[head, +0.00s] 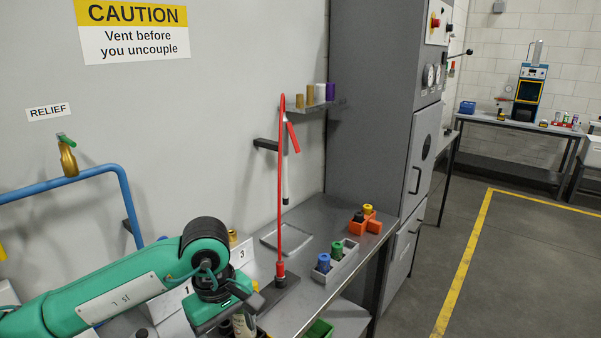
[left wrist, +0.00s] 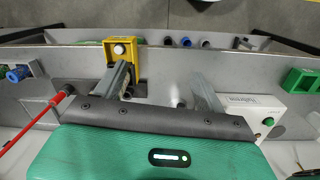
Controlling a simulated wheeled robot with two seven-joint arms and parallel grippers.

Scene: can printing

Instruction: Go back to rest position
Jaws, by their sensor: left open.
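My left arm, green with dark joints, comes in from the lower left of the head view. It ends in my left gripper (head: 236,318) low over the near part of the bench. In the left wrist view, the two grey fingers of my left gripper (left wrist: 160,88) stand wide apart with nothing held between them. A yellow block with a round white top (left wrist: 121,50) shows just beyond the left finger. I cannot tell whether they touch. In the head view the fingertips are mostly hidden or cut off at the bottom edge. My right gripper is in neither view.
A red hose (head: 280,190) rises from a base on the bench (head: 315,218), close right of my gripper. A grey tray (head: 343,262) with blue and green pieces and an orange holder (head: 368,222) stand farther back. A white box (left wrist: 252,108) with a green button sits beside the right finger.

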